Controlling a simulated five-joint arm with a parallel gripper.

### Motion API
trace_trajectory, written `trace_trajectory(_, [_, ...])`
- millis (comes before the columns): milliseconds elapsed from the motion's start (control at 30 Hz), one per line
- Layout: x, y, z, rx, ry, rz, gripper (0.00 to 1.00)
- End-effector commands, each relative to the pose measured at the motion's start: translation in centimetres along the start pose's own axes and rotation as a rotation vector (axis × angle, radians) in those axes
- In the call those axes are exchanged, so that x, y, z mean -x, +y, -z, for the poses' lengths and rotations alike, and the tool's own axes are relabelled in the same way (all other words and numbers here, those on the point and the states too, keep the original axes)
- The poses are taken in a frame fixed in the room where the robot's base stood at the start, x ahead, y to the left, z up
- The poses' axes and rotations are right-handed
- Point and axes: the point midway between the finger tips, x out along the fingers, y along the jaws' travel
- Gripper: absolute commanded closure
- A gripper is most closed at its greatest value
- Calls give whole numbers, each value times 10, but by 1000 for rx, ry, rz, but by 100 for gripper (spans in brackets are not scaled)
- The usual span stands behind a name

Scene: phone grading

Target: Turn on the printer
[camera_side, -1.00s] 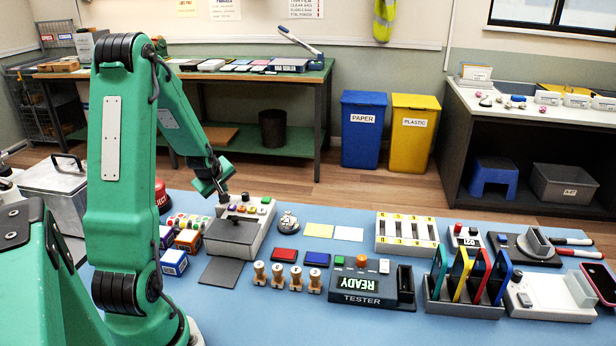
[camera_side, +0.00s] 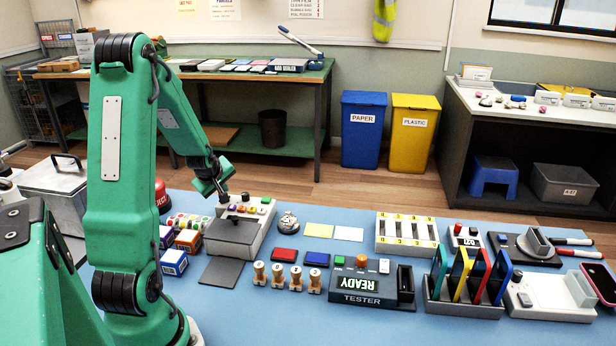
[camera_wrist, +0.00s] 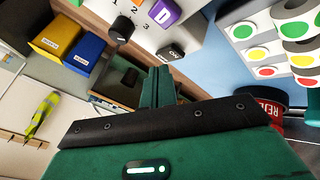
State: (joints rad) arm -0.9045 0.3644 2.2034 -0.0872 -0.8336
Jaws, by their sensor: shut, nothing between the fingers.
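The printer (camera_side: 263,226) is a pale box with a dark grey front and coloured buttons along its top, standing left of centre on the blue table in the side view. In the wrist view its pale panel (camera_wrist: 194,35) shows a dark knob (camera_wrist: 121,29) by the numbers 1, 2 and 3, a purple button (camera_wrist: 164,13) and a small black switch (camera_wrist: 171,52). My gripper (camera_side: 224,199) is shut and empty, pointing down at the back left of the panel. In the wrist view its closed fingers (camera_wrist: 157,80) are close to the black switch; I cannot tell whether they touch.
Small coloured boxes (camera_side: 174,262) stand left of the printer. Wooden stamps (camera_side: 277,276) and the tester (camera_side: 360,297) are to its front right. A red reject container (camera_wrist: 271,106) and a sheet of round stickers (camera_wrist: 270,42) show right in the wrist view.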

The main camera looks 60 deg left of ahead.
Motion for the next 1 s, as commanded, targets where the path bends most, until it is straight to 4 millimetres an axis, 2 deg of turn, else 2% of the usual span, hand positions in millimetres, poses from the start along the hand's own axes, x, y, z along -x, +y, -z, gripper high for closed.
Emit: trace_trajectory(1000, [-6, -6, -2, 0, 2, 2, 100])
